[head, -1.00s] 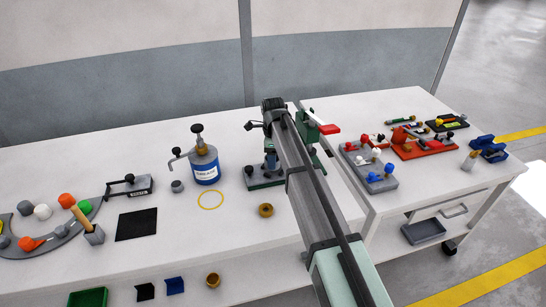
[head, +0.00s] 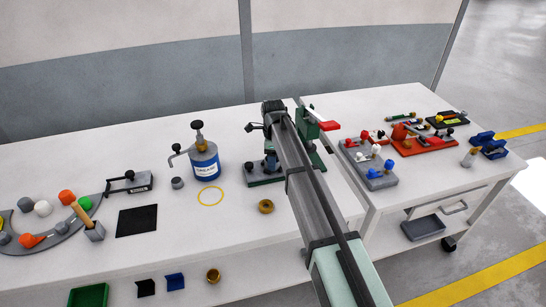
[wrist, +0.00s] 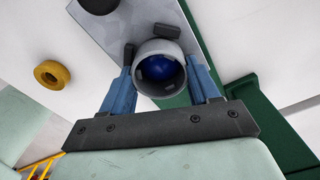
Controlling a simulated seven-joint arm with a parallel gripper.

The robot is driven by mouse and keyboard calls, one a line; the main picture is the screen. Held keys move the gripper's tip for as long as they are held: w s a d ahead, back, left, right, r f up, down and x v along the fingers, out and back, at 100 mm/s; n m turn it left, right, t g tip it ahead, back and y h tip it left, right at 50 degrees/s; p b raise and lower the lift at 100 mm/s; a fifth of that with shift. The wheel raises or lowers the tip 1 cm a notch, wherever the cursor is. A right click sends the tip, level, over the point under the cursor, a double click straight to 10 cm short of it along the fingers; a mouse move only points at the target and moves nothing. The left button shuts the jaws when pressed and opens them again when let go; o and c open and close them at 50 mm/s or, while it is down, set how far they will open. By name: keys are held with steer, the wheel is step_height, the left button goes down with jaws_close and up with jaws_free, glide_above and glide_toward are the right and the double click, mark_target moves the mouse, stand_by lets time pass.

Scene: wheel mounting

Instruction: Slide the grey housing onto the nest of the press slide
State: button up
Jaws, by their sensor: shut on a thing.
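The grey housing (wrist: 177,49) is a short round cup or ring in the wrist view, with a blue round inside. My gripper (wrist: 160,76) is shut on it, with a blue finger on each side. A flat grey metal plate (wrist: 122,22), seemingly part of the press slide, lies behind and below the housing. The nest cannot be made out, and I cannot tell whether the housing touches the plate. In the head view the green press (head: 306,127) with a red handle (head: 330,126) stands behind my arm, which hides the housing and most of the gripper.
A brass ring (head: 265,206) lies on the table left of my arm and also shows in the wrist view (wrist: 52,74). A blue grease can (head: 206,164) stands further left. A dark green base (wrist: 262,125) runs close on the right in the wrist view.

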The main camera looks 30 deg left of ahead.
stand_by(0.3)
steer(key=o, duration=1.3)
steer(key=shift+c, duration=0.2)
step_height(320, 180, up, 14)
steer(key=shift+f, duration=0.1)
